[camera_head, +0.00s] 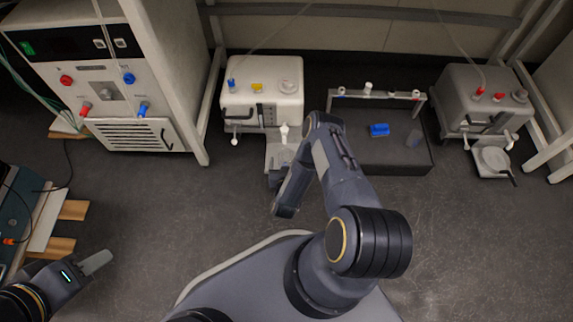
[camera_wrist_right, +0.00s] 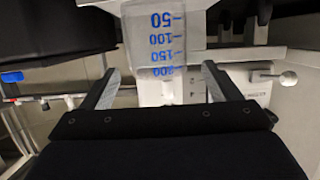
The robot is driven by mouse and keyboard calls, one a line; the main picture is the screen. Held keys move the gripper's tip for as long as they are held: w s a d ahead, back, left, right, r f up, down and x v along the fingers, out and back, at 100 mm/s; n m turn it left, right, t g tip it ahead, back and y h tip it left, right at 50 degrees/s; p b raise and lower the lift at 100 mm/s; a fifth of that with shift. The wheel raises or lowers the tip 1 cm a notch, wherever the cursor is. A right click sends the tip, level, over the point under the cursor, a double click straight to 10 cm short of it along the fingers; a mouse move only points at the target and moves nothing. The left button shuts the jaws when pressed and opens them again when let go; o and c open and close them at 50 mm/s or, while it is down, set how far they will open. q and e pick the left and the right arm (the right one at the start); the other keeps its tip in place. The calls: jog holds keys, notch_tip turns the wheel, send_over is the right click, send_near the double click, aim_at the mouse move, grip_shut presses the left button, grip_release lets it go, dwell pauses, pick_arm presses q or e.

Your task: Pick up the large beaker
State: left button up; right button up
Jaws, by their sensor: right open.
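The large beaker (camera_wrist_right: 152,42) is clear with blue volume marks that read upside down in the right wrist view. It is at the top middle of that view, in front of a white machine. My right gripper (camera_wrist_right: 160,69) is open, one finger on each side of the beaker's marked end, with gaps on both sides. In the head view my right arm hides most of this spot, and I cannot make out the beaker there. My left gripper (camera_head: 95,263) is at the lower left of the head view, over the floor, far from the beaker; its finger opening is unclear.
The white machine (camera_head: 262,88) stands at the back. A dark platform (camera_head: 395,160) right of it carries a blue block (camera_head: 379,130) and a small clear vessel (camera_head: 415,139). A grey machine (camera_head: 480,100) is at right, a tall cabinet (camera_head: 105,75) at left. The floor between is open.

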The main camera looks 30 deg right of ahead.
aim_at(287, 151)
jog(key=b+x, duration=0.3)
jog(key=x, duration=0.2)
jog(key=shift+s+f, duration=0.15)
jog(key=shift+w+d, duration=0.25)
jog(key=shift+w, duration=0.15)
jog(key=c, duration=1.1)
